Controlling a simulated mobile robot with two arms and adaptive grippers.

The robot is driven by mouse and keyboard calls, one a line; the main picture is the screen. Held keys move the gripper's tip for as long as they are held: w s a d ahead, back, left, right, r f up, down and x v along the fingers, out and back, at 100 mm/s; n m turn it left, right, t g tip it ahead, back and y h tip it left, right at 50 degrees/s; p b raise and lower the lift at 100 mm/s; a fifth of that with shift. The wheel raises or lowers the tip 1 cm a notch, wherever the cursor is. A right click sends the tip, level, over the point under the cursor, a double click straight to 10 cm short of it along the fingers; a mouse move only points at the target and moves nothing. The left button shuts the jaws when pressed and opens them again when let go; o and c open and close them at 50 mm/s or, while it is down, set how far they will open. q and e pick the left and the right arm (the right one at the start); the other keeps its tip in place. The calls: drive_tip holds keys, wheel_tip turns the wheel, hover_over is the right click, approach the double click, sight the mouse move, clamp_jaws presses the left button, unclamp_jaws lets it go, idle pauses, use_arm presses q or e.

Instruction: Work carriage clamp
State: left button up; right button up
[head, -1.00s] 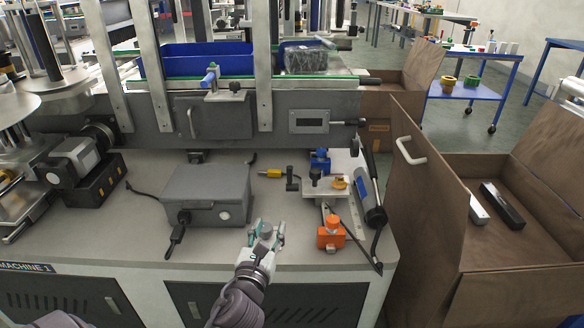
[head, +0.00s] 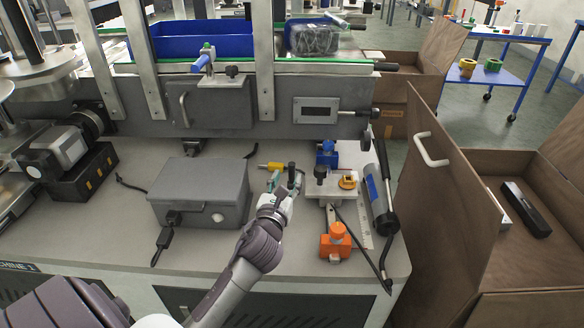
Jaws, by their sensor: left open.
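The small carriage (head: 331,189) is a pale metal plate on the bench, with a black knob (head: 320,172) and a yellow-orange round part (head: 347,182) on top. A blue block (head: 327,154) sits behind it and an orange block with a knob (head: 336,240) in front, along a rail. I cannot tell which part is the clamp. A small dark upright handle (head: 291,172) stands left of the carriage. My left gripper (head: 284,182) is open, its fingertips close to this handle; contact is unclear. My right gripper is out of view.
A grey box (head: 199,191) with a cable lies left of my gripper. A yellow-handled tool (head: 274,167) lies behind it. A grey cylindrical tool (head: 379,199) and a ruler (head: 364,228) lie right of the carriage.

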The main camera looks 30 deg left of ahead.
sight(291, 169)
use_arm(q)
drive_tip(key=x, duration=0.6)
drive_tip(key=shift+b, duration=0.4)
drive_tip(key=shift+c, duration=0.3)
clamp_jaws()
